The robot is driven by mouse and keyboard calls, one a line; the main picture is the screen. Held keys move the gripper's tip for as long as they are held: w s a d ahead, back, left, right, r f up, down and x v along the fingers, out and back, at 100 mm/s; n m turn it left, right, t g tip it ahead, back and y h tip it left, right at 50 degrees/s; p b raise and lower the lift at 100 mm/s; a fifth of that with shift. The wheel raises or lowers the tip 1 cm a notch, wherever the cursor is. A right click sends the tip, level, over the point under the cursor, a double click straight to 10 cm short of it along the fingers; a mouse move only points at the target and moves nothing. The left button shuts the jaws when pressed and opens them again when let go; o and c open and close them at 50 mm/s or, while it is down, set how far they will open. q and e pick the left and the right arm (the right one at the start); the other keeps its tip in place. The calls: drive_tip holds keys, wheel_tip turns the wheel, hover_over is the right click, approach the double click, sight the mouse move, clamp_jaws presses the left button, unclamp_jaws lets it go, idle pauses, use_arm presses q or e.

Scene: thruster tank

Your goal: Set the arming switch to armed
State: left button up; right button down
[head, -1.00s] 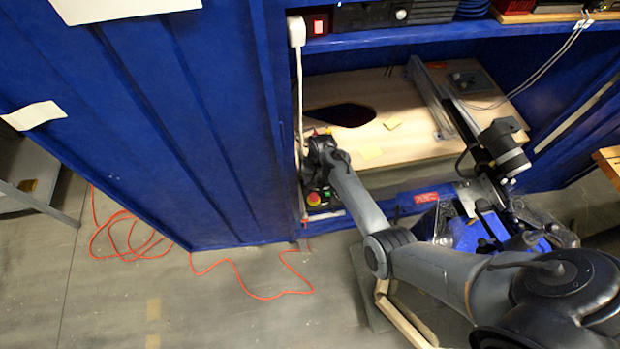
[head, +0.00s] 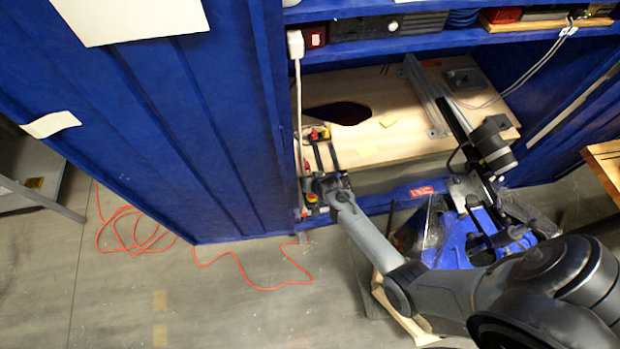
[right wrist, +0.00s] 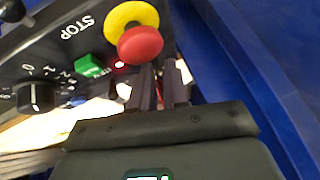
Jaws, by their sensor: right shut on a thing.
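My right gripper (head: 326,158) reaches over a dark control box at the left front of the blue bay. In the right wrist view its two fingers (right wrist: 163,85) stand close together beside a red mushroom button (right wrist: 140,45) with a yellow collar. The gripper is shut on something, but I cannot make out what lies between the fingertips. The panel (right wrist: 50,48) carries the word STOP, a green button (right wrist: 90,65) and a black rotary knob (right wrist: 36,96) with numbers around it. A black round-ended part (right wrist: 12,10) shows at the corner. I cannot tell which control is the arming switch.
A wooden board (head: 400,150) with a dark cutout lies behind the box. The blue side wall (head: 215,130) is close on the left. A white plug and cable (head: 296,45) hang near the box. An orange cable (head: 240,285) lies on the floor.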

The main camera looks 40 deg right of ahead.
drive_tip(key=shift+s+a+f+t+h, duration=0.1)
drive_tip(key=shift+s+a+t+h, duration=0.15)
drive_tip(key=shift+t, duration=0.35)
drive_tip(key=c, duration=1.2)
unclamp_jaws()
drive_tip(key=shift+w, duration=0.1)
drive_tip(key=shift+o, duration=0.2)
drive_tip(key=shift+d, duration=0.1)
